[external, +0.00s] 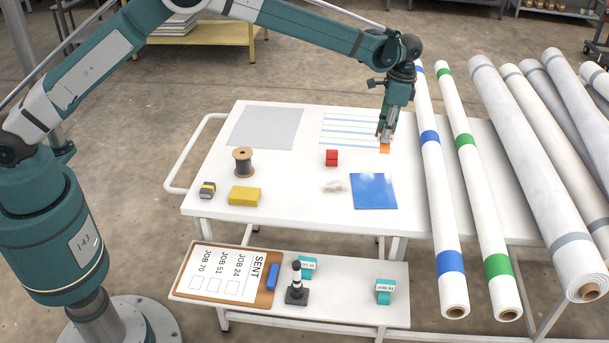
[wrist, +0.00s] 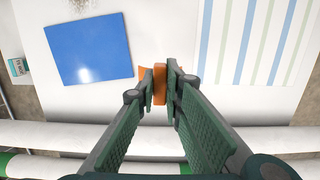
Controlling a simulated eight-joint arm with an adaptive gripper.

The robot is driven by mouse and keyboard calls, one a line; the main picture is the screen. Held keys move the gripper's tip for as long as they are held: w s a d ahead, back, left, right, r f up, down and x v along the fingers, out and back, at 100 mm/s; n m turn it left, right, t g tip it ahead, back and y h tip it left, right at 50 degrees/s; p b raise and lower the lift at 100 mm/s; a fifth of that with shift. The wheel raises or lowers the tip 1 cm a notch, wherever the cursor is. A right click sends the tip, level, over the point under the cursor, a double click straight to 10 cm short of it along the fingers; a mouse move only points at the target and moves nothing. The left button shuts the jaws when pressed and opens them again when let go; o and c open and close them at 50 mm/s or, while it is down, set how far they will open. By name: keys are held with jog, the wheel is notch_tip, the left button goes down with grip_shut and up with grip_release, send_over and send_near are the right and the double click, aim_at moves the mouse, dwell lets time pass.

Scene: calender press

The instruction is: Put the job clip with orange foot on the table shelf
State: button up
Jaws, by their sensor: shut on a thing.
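The job clip with orange foot (external: 385,148) is at the right side of the white table top, between the striped sheet and the blue sheet. My gripper (external: 385,135) points down over it and is shut on it. In the wrist view the orange clip (wrist: 160,84) sits between the fingertips of my gripper (wrist: 160,88). I cannot tell whether its foot touches the table. The table shelf (external: 345,306) is the lower white surface at the front. On it stand two teal job clips, one in the middle (external: 307,266) and one at the right (external: 385,291).
The shelf also holds a clipboard (external: 184,285), a blue block (external: 272,276) and a black stamp (external: 297,288). A red block (external: 331,158), blue sheet (external: 374,191), yellow block (external: 244,196) and spool (external: 243,161) lie on the table.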

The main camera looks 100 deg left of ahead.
jog(key=shift+f, duration=1.2)
jog(key=shift+f+b, duration=0.35)
jog(key=shift+f, duration=1.55)
jog(key=o, duration=0.7)
jog(key=shift+f, duration=0.15)
jog(key=shift+c, duration=0.2)
jog(key=shift+o, duration=0.5)
jog(key=r, duration=0.4)
jog(key=w+r+p, duration=0.1)
jog(key=r, duration=0.7)
jog(key=shift+w+r+p, duration=0.15)
jog(key=shift+w+p, duration=0.1)
jog(key=shift+p, duration=0.05)
